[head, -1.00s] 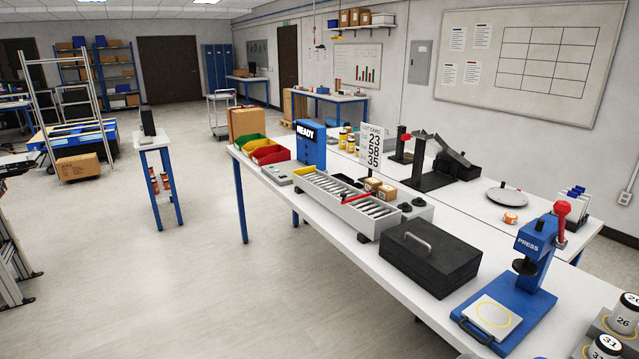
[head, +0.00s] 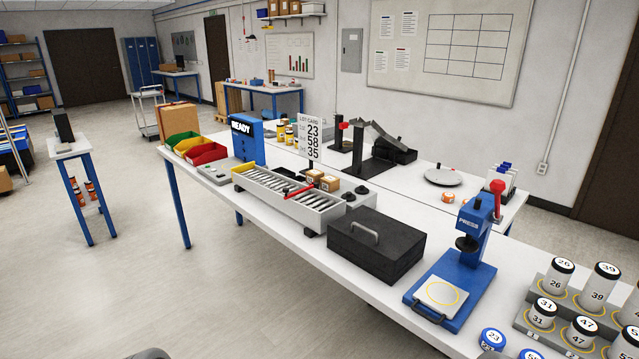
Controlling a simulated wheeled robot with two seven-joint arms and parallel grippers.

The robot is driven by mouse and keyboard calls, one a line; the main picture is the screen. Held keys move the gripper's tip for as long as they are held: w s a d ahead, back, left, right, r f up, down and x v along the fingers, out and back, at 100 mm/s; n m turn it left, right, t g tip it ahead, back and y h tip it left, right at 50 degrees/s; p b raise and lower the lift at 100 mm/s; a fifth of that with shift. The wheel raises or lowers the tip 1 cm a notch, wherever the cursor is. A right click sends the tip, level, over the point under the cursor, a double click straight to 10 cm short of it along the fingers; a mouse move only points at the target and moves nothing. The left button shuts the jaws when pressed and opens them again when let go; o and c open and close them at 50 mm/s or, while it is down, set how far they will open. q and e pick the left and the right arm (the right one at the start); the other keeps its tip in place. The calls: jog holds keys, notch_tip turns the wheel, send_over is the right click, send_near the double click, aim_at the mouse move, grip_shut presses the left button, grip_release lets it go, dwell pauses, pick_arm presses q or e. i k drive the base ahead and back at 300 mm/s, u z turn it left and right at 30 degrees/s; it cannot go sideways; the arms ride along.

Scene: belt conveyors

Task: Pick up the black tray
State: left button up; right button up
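No thing is plainly a black tray. A black box (head: 375,245) with a flat top and a grey handle (head: 364,232) sits on the near white table, between the roller conveyor and the blue press. A second black item, an open, sloped, tray-like piece (head: 390,154), stands farther back at the end of a dark ramp. I cannot tell which of them is the black tray. Neither of my grippers is in view. A small dark grey shape at the bottom edge may be part of my arm.
The roller conveyor (head: 290,197) has a red bar across it, with small cartons beside it. The blue press (head: 452,270) stands right of the black box. Numbered canisters (head: 598,285) stand in grey racks at the right. Open floor lies left of the table (head: 275,235).

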aim_at(282, 170)
jog(key=k, duration=0.55)
jog(key=u, duration=0.8)
jog(key=i, duration=1)
jog(key=u, duration=0.75)
jog(key=i, duration=1.9)
jog(key=z, duration=1.35)
jog(key=i, duration=1.05)
jog(key=z, duration=1.2)
